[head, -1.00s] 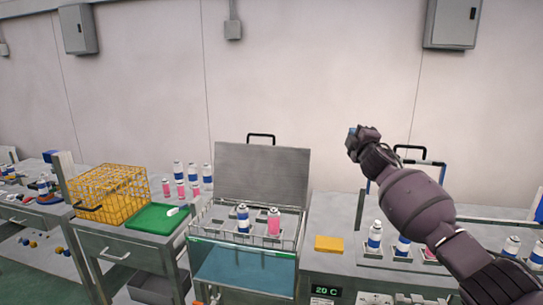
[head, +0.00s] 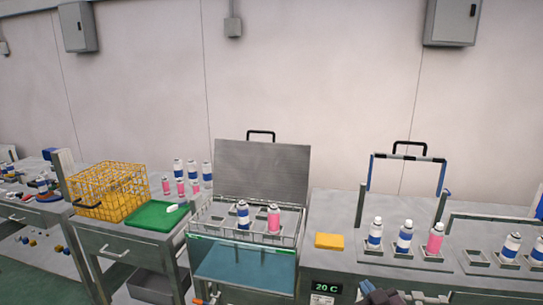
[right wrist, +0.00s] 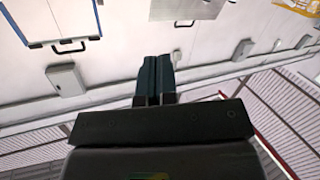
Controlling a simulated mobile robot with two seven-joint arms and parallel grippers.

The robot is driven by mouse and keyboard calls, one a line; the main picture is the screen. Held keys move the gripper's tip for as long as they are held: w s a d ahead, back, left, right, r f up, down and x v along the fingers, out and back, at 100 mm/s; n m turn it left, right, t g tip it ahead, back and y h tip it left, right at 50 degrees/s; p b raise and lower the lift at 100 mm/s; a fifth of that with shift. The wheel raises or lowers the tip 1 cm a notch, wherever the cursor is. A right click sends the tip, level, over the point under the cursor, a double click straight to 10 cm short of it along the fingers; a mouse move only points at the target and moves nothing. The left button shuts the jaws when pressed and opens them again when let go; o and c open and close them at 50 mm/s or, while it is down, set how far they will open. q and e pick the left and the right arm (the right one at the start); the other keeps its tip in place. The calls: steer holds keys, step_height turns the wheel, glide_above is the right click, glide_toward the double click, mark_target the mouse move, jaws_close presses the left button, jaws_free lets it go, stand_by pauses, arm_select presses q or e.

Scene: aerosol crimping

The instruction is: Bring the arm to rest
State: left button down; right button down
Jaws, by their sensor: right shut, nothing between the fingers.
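My right gripper (right wrist: 155,78) shows in the right wrist view with its two dark fingers together and nothing between them. In the head view only a dark piece of my right arm (head: 388,297) shows at the bottom edge, in front of the right-hand bench. The right wrist view looks past the fingers at the pale wall and the ribbed ceiling, with no object near the fingertips. My left gripper is not in view.
A steel bath with a raised lid (head: 262,172) holds a blue-white can (head: 243,215) and a pink can (head: 274,219). Several cans stand in holders on the right bench, near a blue-posted frame (head: 408,157). A yellow basket (head: 110,190) and green tray (head: 157,218) are left.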

steer(key=s+d+f+m+g+h, duration=0.1)
steer(key=s+d+f+m+g, duration=0.1)
steer(key=s+f, duration=0.7)
steer(key=s+d+f+m+g+h, duration=0.1)
steer(key=s+f, duration=0.7)
steer(key=s, duration=0.8)
steer(key=shift+s+d+f+m+g+h+b, duration=0.4)
steer(key=shift+d+m+g+b, duration=0.1)
steer(key=shift+d+g, duration=0.5)
